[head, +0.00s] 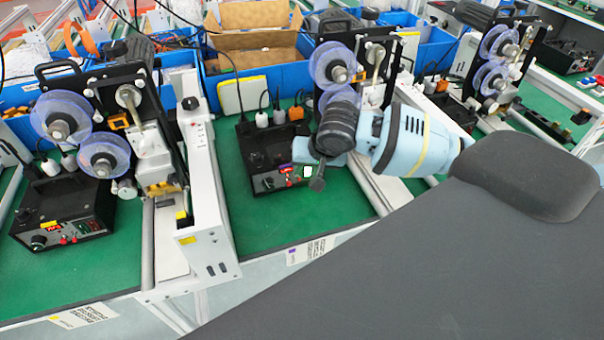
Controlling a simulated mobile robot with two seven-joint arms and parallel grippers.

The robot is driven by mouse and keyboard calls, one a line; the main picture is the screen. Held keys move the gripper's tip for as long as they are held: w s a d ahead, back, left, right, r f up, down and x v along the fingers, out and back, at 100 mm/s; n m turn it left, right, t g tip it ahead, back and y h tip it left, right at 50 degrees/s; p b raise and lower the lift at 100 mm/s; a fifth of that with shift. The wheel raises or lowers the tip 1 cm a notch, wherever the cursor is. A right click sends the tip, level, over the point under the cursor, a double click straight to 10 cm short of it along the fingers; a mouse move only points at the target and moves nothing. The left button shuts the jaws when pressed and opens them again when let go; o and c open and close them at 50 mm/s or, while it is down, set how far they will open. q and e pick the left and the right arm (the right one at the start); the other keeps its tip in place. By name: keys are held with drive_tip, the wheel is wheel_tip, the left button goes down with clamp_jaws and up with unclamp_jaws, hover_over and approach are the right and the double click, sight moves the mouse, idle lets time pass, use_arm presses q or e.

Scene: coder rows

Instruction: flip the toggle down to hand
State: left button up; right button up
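A black control box (254,147) stands on the green bench mat in the middle of the head view. Its front panel has a small red lit display, a knob and small switches. The toggle is too small to make out, and its position cannot be read. My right gripper (317,182) is at the right end of this panel, its arm coming in from the right. It covers the box's right side. Whether its fingers touch the panel, or are open or shut, I cannot tell. My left gripper is out of view.
A second, similar control box (62,212) stands at the left. Coder machines with purple reels (66,118) rise behind the boxes. A white metal rail (207,190) stands left of the middle box. Blue bins (262,76) line the back. The green mat (290,215) in front is clear.

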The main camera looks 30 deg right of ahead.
sight(300, 178)
drive_tip(key=shift+x, duration=2.4)
clamp_jaws()
